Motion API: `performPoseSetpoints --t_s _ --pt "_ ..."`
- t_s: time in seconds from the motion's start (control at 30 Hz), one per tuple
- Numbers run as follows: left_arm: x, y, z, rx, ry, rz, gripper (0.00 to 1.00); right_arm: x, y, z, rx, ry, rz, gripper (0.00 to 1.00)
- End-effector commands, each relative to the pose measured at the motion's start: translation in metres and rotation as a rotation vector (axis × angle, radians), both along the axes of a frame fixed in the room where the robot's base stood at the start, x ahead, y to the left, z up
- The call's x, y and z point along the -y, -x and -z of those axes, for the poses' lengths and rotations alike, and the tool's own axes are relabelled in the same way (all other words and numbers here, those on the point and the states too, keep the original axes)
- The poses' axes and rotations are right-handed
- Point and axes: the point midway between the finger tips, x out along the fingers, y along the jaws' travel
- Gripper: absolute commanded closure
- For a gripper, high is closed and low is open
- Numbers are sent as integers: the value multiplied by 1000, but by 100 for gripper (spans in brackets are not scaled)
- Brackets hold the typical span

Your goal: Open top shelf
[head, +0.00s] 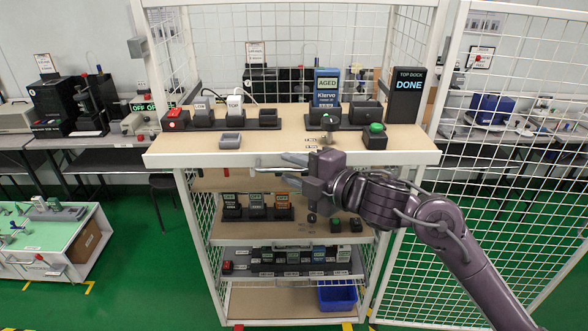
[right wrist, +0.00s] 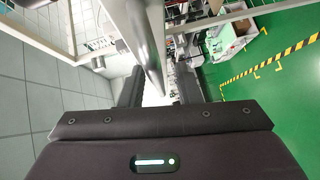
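The top shelf (head: 260,152) is a light wooden board in a white mesh cage, with a thin metal handle bar (head: 268,168) along its front edge. My right gripper (head: 296,170) is at the shelf's front, right of centre, at the handle's height. Its two fingers are apart. In the right wrist view the bar (right wrist: 147,45) runs between the open fingers (right wrist: 158,88), with a gap visible on its right side. Whether the bar touches the left finger I cannot tell. My fingers and hand hide the bar's right part. My left gripper is not in view.
The top shelf carries chargers (head: 204,117), a blue tester (head: 327,88), a green button box (head: 375,136) and a sign reading DONE (head: 409,88). Lower shelves hold more testers (head: 257,206) and a blue bin (head: 337,296). A mesh door (head: 500,200) stands open at right.

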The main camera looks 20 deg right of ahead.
Motion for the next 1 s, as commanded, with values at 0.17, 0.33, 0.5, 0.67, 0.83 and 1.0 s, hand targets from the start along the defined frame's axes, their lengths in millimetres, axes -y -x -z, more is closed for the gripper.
performPoseSetpoints --t_s 0.17,0.33,0.5,0.67,0.83,1.0 --pt "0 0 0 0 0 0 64 1 1 0 1 0 1 70" --pt "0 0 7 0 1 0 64 9 15 0 2 2 1 70" --pt "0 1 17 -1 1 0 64 24 40 -3 1 3 2 70" --pt "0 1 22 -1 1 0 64 33 56 -7 -1 1 1 70" --pt "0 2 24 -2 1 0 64 38 65 -10 0 -1 0 70" --pt "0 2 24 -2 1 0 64 38 67 -11 0 0 0 70"
